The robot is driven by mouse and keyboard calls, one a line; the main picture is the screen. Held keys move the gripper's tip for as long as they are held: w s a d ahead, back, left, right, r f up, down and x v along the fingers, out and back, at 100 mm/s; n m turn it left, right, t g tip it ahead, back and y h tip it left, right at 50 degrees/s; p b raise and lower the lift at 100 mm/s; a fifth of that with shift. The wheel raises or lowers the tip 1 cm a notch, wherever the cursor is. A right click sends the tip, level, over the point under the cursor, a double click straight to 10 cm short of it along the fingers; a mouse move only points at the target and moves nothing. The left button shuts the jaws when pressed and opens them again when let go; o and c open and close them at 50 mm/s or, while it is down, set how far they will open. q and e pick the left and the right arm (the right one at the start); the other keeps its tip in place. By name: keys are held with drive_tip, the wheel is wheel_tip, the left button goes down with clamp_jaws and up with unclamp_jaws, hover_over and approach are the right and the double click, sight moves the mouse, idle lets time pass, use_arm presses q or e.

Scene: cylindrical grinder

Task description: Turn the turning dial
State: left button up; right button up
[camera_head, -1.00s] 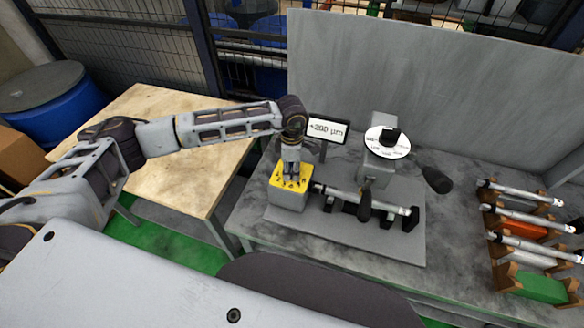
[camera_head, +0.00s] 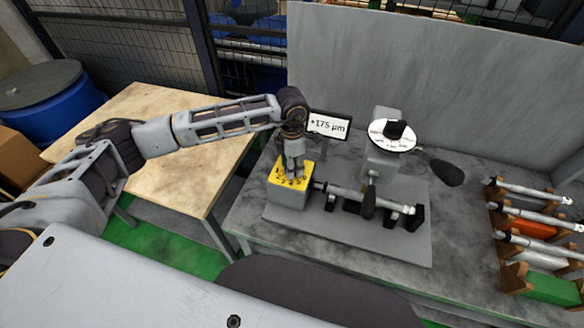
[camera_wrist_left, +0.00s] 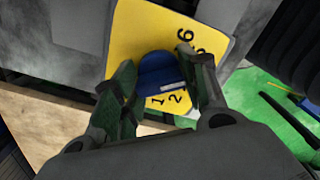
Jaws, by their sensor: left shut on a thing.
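The turning dial is a blue knob (camera_wrist_left: 158,72) on a yellow numbered face. This yellow face (camera_wrist_left: 140,30) fills the middle of the left wrist view. In the head view the yellow face (camera_head: 277,175) tops a grey box at the left end of the machine. My left gripper (camera_head: 293,174) points down onto it, shut on the blue knob with one finger on each side. The fingers hide the knob in the head view. A small display (camera_head: 328,124) behind the box reads +175 µm. My right gripper is not in view.
The grinder (camera_head: 380,165) stands right of the dial, with a white disc (camera_head: 392,137) on top and dark handles. A metal shaft (camera_head: 360,197) lies in front. A rack (camera_head: 510,250) with several shafts is at the right. A wooden table (camera_head: 165,175) is at the left.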

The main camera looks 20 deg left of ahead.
use_arm(q)
drive_tip(key=shift+n+b, duration=0.5)
drive_tip(key=shift+n, duration=0.3)
drive_tip(key=o, duration=1)
drive_tip(key=shift+r, duration=0.1)
drive_tip(key=shift+r, duration=5.9)
